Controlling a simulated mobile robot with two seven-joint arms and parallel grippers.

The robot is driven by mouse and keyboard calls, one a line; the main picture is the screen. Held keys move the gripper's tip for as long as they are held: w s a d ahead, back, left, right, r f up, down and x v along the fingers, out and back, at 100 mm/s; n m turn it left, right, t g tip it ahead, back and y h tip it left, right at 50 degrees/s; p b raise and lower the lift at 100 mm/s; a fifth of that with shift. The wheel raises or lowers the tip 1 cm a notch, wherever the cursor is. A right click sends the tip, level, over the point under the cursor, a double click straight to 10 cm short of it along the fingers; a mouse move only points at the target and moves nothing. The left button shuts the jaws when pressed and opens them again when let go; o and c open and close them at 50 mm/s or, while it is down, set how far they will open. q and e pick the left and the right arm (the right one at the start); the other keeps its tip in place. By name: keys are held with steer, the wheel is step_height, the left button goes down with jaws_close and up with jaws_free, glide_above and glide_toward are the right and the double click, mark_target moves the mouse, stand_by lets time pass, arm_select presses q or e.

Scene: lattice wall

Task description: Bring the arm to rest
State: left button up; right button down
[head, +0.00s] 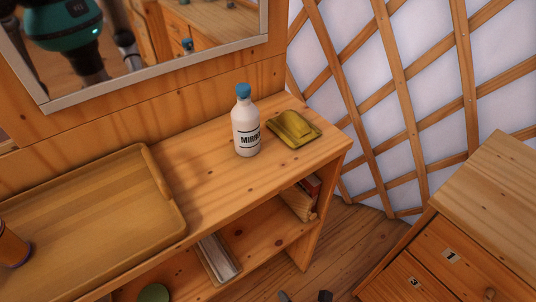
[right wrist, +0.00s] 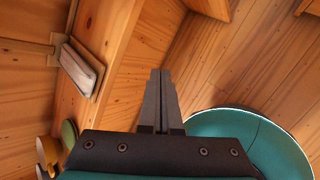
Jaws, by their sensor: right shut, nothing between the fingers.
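My right gripper (right wrist: 160,98) points away from the camera in the right wrist view. Its two dark fingers lie together, with nothing between them. In the head view only small dark parts of the right gripper (head: 305,297) show at the bottom edge, in front of the wooden shelf unit (head: 318,245). It is apart from the bottle and the tray. My left gripper is not in the head view.
A mirror (head: 150,70) hangs behind. A drawer cabinet (head: 470,225) stands at right. Floor (head: 350,235) shows between.

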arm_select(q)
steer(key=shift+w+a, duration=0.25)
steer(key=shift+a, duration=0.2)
arm_select(e)
steer(key=s+d+f+m+g+h, duration=0.1)
steer(key=s+d+f+m+g, duration=0.1)
steer(key=s+d+f+m, duration=0.2)
steer(key=s+d+f+m+g+h, duration=0.1)
steer(key=s+d+f+m, duration=0.4)
steer(key=s+m, duration=0.5)
steer(key=s+d+f+m+g+h, duration=0.1)
steer(key=s+d+f+m+g, duration=0.2)
steer(key=s+m, duration=0.4)
steer(key=d+f+m, duration=0.1)
steer(key=d+m, duration=0.1)
steer(key=m, duration=0.2)
steer(key=shift+d+f+m+g, duration=0.25)
steer(key=shift+f+m+g, duration=0.05)
steer(key=shift+m+g, duration=0.1)
steer(key=shift+s, duration=0.1)
